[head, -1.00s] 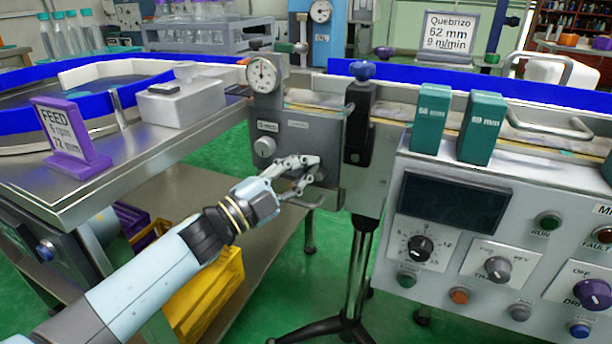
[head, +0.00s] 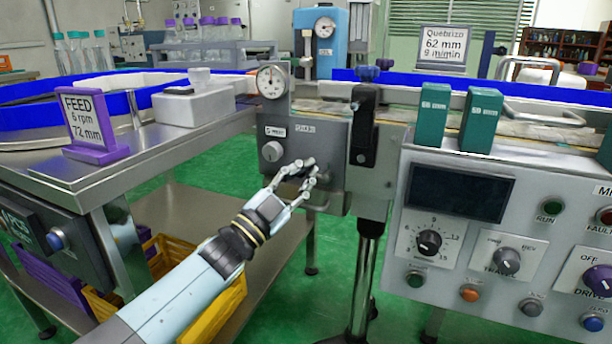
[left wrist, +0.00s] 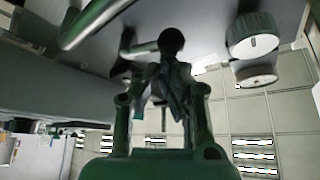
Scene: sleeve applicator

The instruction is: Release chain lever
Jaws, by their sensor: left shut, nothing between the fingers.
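The grey panel (head: 330,140) at the middle of the head view carries a round knob (head: 272,151) and small labels above my left gripper (head: 312,172). That gripper is in front of the panel's lower part, below the right-hand label (head: 305,128). Its fingers are shut with nothing held. In the left wrist view, a dark ball-ended lever (left wrist: 171,40) shows at the fingertips (left wrist: 172,72); I cannot tell whether they touch it. The fingers hide the lever in the head view. My right gripper is not in view.
The control box (head: 400,190) with dials lies further right. The steel table (head: 75,170) with a purple FEED sign (head: 90,130) is at left.

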